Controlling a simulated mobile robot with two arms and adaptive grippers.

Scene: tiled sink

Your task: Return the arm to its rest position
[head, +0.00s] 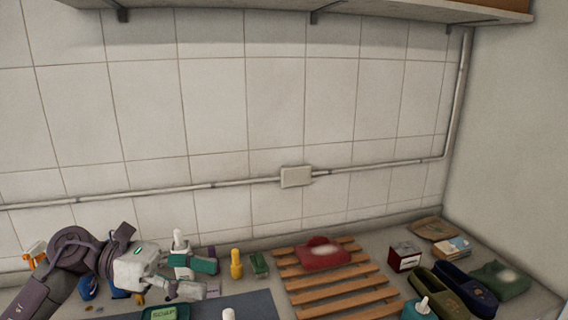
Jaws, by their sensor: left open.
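My left arm comes in from the lower left of the head view. My left gripper (206,277) is open, with its fingers pointing right above the counter. Nothing shows between the fingers. It hangs in front of a white bottle (179,240) and partly hides it. A green soap box (165,313) lies below it at the bottom edge. My right gripper is not in view.
A wooden slatted rack (335,291) with a red cloth (322,253) on it lies right of the gripper. A yellow bottle (236,264) stands close by. Dark slippers (466,289) lie at right. A shelf (330,8) overhangs the tiled wall.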

